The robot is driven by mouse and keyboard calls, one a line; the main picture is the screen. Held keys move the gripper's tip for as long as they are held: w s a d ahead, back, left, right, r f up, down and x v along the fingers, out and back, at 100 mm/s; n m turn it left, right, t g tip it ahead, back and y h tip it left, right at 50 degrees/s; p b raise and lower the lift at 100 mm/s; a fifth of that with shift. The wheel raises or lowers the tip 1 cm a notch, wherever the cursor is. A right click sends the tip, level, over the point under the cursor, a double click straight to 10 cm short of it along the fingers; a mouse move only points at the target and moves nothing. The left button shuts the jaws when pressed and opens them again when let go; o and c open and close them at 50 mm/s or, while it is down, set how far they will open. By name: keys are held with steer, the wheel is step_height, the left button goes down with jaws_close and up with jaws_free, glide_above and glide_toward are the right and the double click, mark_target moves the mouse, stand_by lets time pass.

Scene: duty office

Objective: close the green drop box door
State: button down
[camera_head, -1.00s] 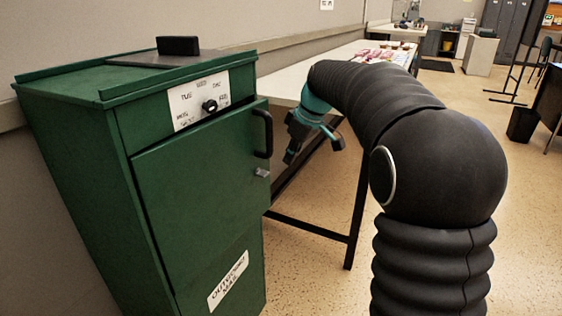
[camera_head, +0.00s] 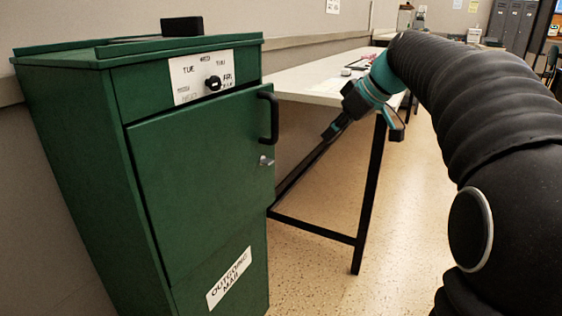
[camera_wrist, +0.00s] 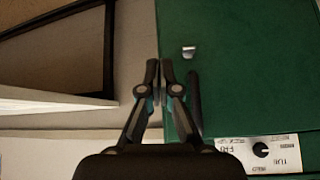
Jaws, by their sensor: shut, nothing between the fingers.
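The green drop box (camera_head: 80,150) stands at the left in the head view. Its green door (camera_head: 200,175) looks nearly flush, but its right edge juts slightly past the cabinet side, so I cannot tell whether it is fully shut. The door has a black handle (camera_head: 268,118) and a small metal latch (camera_head: 266,161). In the wrist view, the door (camera_wrist: 250,60), handle (camera_wrist: 195,100) and latch (camera_wrist: 189,51) are to the right of the fingers. My gripper (camera_wrist: 160,68) is shut and empty, its tips over the door's edge in that view. In the head view, my gripper (camera_head: 332,131) is right of the handle, apart from it.
A white-topped table (camera_head: 320,88) with dark legs stands behind and right of the box. A black block (camera_head: 182,27) sits on the box top. A dial (camera_head: 213,83) is on the label panel above the door. Speckled floor is clear at the lower middle.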

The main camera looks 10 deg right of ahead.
mark_target(270, 133)
steer(key=shift+n+t+y, duration=0.5)
steer(key=shift+n+y, duration=0.2)
steer(key=shift+y, duration=0.2)
steer(key=shift+w+a+f, duration=0.95)
steer(key=shift+w+a, duration=0.35)
steer(key=shift+a, duration=0.55)
steer(key=shift+w+a+f, duration=0.95)
steer(key=shift+w+a, duration=0.4)
steer(key=shift+a, duration=0.5)
steer(key=shift+w+a+f, duration=0.95)
steer(key=shift+w+a, duration=0.35)
steer(key=shift+a, duration=0.55)
steer(key=shift+n+g+y, duration=0.3)
steer(key=shift+n+g, duration=0.1)
steer(key=shift+n, duration=0.2)
steer(key=w+a+p, duration=0.1)
steer(key=w+a, duration=0.1)
steer(key=a, duration=0.1)
steer(key=shift+w, duration=0.4)
steer(key=shift+w+a+r, duration=0.1)
steer(key=shift+w+a, duration=0.05)
steer(key=shift+a, duration=0.1)
